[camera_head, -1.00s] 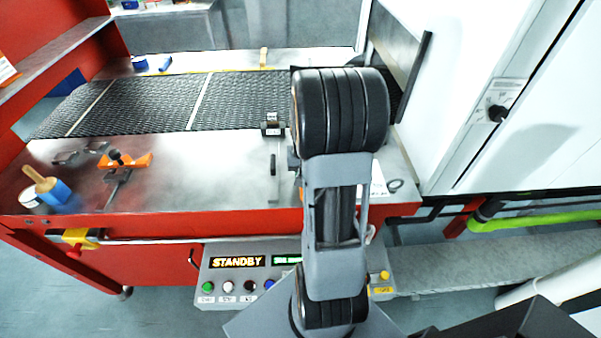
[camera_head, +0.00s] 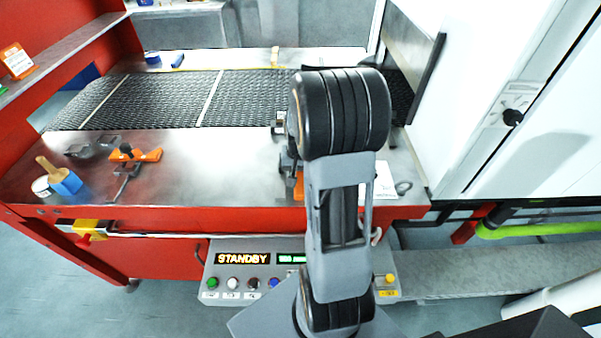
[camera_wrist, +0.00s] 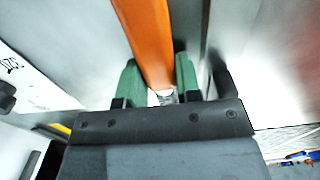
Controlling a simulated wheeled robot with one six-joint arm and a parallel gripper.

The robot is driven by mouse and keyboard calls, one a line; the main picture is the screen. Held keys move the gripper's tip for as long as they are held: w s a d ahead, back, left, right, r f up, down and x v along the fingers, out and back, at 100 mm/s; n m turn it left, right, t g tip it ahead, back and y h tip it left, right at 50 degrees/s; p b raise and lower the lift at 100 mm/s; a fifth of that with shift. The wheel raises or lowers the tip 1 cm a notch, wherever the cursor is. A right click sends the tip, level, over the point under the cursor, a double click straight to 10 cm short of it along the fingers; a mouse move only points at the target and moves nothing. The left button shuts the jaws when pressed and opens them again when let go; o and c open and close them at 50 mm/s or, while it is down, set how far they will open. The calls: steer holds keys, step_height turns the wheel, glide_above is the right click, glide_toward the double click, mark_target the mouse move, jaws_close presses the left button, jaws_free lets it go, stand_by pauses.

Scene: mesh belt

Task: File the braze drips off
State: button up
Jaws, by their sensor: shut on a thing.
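The mesh belt (camera_head: 165,100) lies across the back of the steel table; I cannot make out braze drips on it. My gripper (camera_wrist: 158,92) shows green fingers in the wrist view, shut on an orange bar-shaped piece (camera_wrist: 150,35), probably a tool handle. The piece runs up and away out of that view. In the head view a bit of orange (camera_head: 298,186) shows beside my arm, low over the table's front right. My arm hides the gripper and most of the held piece there.
An orange-handled clamp (camera_head: 140,155) and a dark metal clamp (camera_head: 90,148) lie on the table's left. A blue brush-like item (camera_head: 66,182) stands near a white tub (camera_head: 41,187). The panel display (camera_head: 242,258) reads STANDBY. The table's middle (camera_head: 215,165) is clear.

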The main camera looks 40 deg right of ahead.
steer(key=shift+s+a+f, duration=0.1)
steer(key=shift+r+p, duration=2.35)
steer(key=shift+r, duration=0.75)
steer(key=shift+r+p, duration=1.15)
steer(key=shift+r, duration=0.4)
steer(key=shift+f, duration=0.1)
